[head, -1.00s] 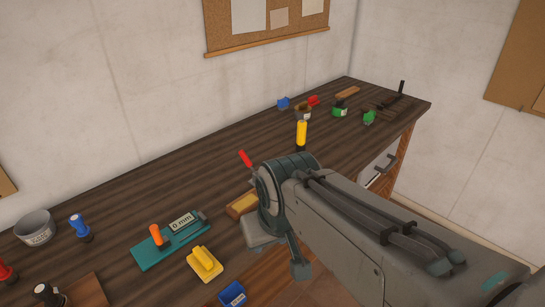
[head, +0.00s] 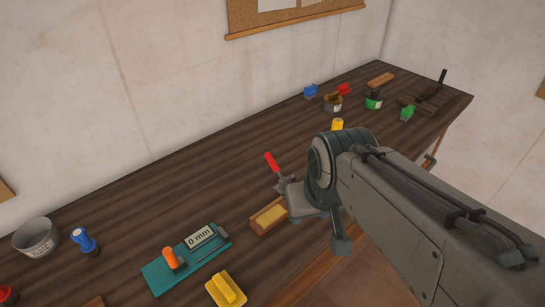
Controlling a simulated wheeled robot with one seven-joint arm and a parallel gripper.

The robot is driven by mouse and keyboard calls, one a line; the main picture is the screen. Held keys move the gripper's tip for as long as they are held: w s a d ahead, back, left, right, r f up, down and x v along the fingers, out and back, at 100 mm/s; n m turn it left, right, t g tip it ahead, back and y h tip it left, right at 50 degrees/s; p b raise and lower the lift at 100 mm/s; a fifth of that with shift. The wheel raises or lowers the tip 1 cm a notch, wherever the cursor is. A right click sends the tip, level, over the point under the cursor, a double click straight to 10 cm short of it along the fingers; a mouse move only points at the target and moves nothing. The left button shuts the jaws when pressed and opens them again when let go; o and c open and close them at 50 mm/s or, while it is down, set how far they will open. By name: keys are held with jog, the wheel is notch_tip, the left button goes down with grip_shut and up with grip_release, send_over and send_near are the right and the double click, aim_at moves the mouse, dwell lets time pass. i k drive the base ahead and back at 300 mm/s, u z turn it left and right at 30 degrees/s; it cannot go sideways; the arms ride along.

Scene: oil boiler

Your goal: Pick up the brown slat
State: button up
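A brown slat (head: 381,80) lies flat near the back edge at the far right end of the dark workbench (head: 150,195). It is behind the green-labelled can and apart from my arm. My arm reaches in from the lower right, with its grey wrist joint above the front part of the bench.
Near the slat are a green can (head: 374,99), a dark can (head: 333,103), red and blue clips, a green clip (head: 408,113) and a black-handled tool (head: 430,95). The bench's back middle is clear.

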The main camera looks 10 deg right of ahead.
aim_at(268, 218)
jog(key=k, duration=0.5)
jog(key=z, duration=1.7)
jog(key=i, duration=1.8)
jog(key=u, duration=2.75)
